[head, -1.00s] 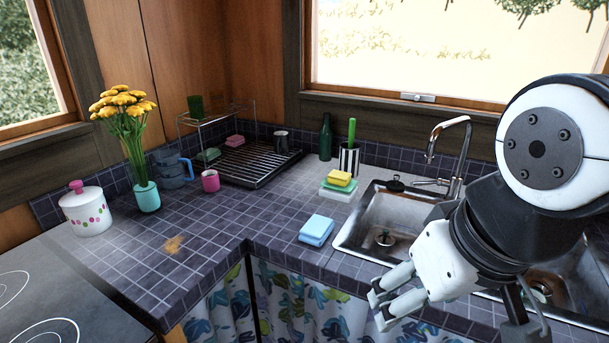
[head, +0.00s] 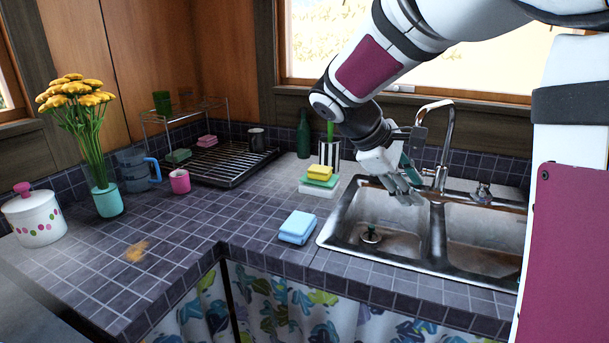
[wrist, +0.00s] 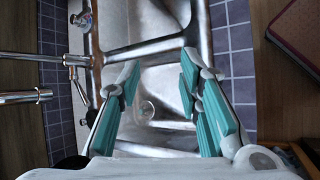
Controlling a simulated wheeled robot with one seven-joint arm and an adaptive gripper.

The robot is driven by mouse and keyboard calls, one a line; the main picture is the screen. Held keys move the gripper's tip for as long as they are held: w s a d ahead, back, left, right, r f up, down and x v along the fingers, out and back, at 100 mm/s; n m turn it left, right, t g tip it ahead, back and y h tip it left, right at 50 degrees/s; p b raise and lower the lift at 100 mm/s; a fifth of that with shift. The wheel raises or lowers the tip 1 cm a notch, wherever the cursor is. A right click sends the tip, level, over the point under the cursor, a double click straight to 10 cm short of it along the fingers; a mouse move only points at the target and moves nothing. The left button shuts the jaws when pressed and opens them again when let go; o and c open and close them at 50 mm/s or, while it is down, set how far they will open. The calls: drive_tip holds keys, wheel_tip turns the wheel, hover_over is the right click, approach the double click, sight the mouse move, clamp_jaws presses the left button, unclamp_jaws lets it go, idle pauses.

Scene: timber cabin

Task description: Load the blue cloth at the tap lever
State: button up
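The blue cloth (head: 297,227), a folded light-blue stack, lies on the tiled counter left of the sink in the head view. It does not show in the wrist view. The chrome tap (head: 447,140) stands behind the sink, with its lever (head: 430,173) low on its left side, partly behind my gripper. My gripper (head: 408,192) hangs over the back of the left basin, in front of the tap and away from the cloth. In the wrist view my gripper (wrist: 161,68) has its teal-padded fingers apart with nothing between them. Chrome tap parts (wrist: 74,62) show left of the fingers.
The double sink (head: 435,240) lies below my gripper. Sponges (head: 320,174), a striped holder (head: 329,150) and a green bottle (head: 303,134) stand left of the tap. A dish rack (head: 215,165), pink mug (head: 179,181) and flower vase (head: 108,200) are farther left. Counter around the cloth is clear.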

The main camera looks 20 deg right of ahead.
drive_tip(key=w+d+f+n+t+h+b, duration=0.1)
drive_tip(key=w+d+f+n+h+b, duration=0.2)
drive_tip(key=w, duration=0.5)
drive_tip(key=w+f+n+h+b, duration=0.1)
drive_tip(key=w+f+n+h, duration=0.3)
drive_tip(key=w, duration=0.5)
drive_tip(key=w+d+f+n+t+h+b, duration=0.1)
drive_tip(key=w+d+f+n+h+b, duration=0.15)
drive_tip(key=w+f, duration=0.45)
drive_tip(key=d, duration=0.4)
drive_tip(key=w+d+r, duration=0.1)
drive_tip(key=d, duration=0.4)
drive_tip(key=w+d, duration=0.1)
drive_tip(key=d, duration=0.3)
drive_tip(key=shift+d+r, duration=0.15)
drive_tip(key=shift+r, duration=0.05)
drive_tip(key=shift+c, duration=0.6)
clamp_jaws()
